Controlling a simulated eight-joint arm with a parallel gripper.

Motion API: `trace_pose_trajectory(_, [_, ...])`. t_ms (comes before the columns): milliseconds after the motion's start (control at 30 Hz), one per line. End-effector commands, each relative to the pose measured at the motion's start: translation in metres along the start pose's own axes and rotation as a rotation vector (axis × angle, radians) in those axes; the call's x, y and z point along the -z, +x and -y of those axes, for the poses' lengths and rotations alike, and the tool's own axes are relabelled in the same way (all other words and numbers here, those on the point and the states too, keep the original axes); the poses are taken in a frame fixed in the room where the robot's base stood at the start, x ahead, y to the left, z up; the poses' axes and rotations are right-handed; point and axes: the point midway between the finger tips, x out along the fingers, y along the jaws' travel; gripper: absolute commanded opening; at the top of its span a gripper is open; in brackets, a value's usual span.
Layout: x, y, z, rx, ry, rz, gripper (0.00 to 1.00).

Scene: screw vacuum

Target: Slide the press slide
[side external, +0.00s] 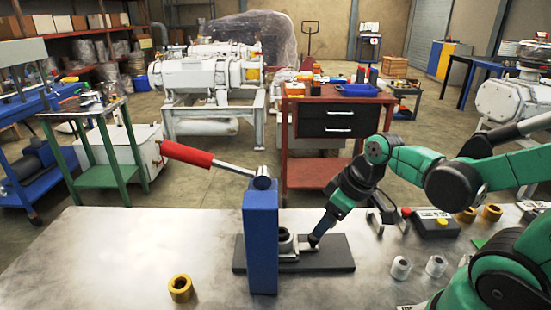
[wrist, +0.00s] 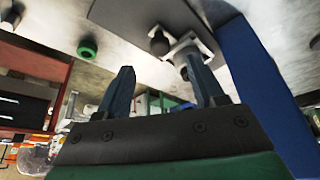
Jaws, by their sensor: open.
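The press has a blue upright column (side external: 261,238) on a dark base plate (side external: 338,262), with a red-handled lever (side external: 187,153) at its top. My gripper (side external: 314,240) points down at the slide's right end. In the wrist view my gripper (wrist: 159,64) is open with nothing between the fingers. The slide (wrist: 187,48) shows by the right fingertip, which overlaps it in the picture; I cannot tell if they touch. The blue column (wrist: 262,75) is at the right.
A brass ring (side external: 180,288) lies on the metal table (side external: 120,265) at front left. The table left of the column is mostly clear.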

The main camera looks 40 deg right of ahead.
Motion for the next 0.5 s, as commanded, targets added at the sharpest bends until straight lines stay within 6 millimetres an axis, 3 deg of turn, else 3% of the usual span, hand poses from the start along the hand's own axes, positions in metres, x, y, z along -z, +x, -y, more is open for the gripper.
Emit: trace_pose_trajectory(500, [0.001, 0.038, 0.0, 0.001, 0.002, 0.002, 0.62])
